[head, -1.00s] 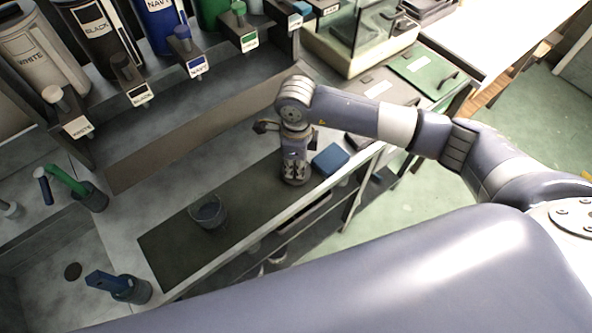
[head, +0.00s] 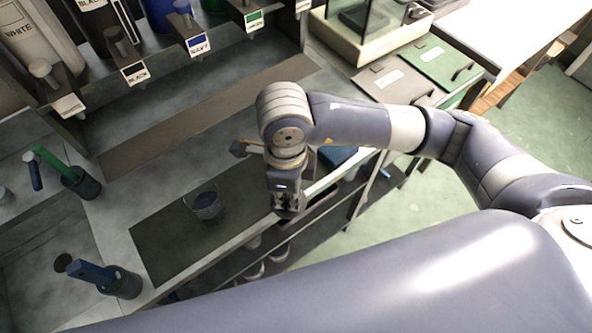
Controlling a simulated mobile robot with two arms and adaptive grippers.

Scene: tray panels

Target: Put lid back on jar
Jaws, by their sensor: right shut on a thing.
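A small clear jar (head: 207,206) with bluish contents stands upright and uncovered on the dark mat (head: 165,245). My right gripper (head: 288,208) points down to the right of the jar, near the counter's front edge and apart from the jar. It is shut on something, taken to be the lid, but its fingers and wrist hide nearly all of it. No lid shows on the jar or lying on the mat. My left gripper is not in view.
A blue block (head: 338,156) lies behind my right wrist, partly hidden. Labelled dispensers (head: 38,45) line the back. The mat around the jar is clear.

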